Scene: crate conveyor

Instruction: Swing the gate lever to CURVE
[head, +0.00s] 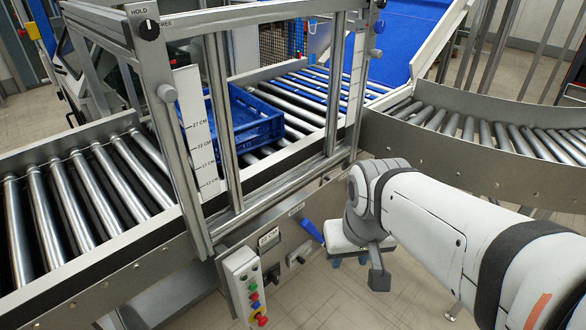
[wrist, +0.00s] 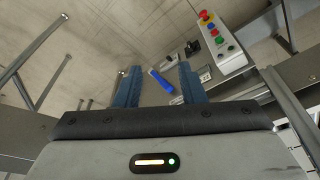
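The gate lever (head: 312,231) has a blue handle and sits on the side of the conveyor frame, tilted down to the right. Its small label is too small to read. My gripper (head: 349,261) is just right of the lever in the head view, partly hidden by its own body. In the wrist view, the two blue fingers of my gripper (wrist: 158,67) are apart. The blue lever handle (wrist: 161,81) shows in the gap between them, and no contact is visible. I cannot tell how far beyond the fingertips it is.
A control box (head: 244,284) with coloured buttons and a red knob hangs left of the lever. A blue crate (head: 236,117) sits on the rollers behind the metal gauge frame (head: 219,120). A curved roller branch (head: 480,133) leads right. Open floor lies below.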

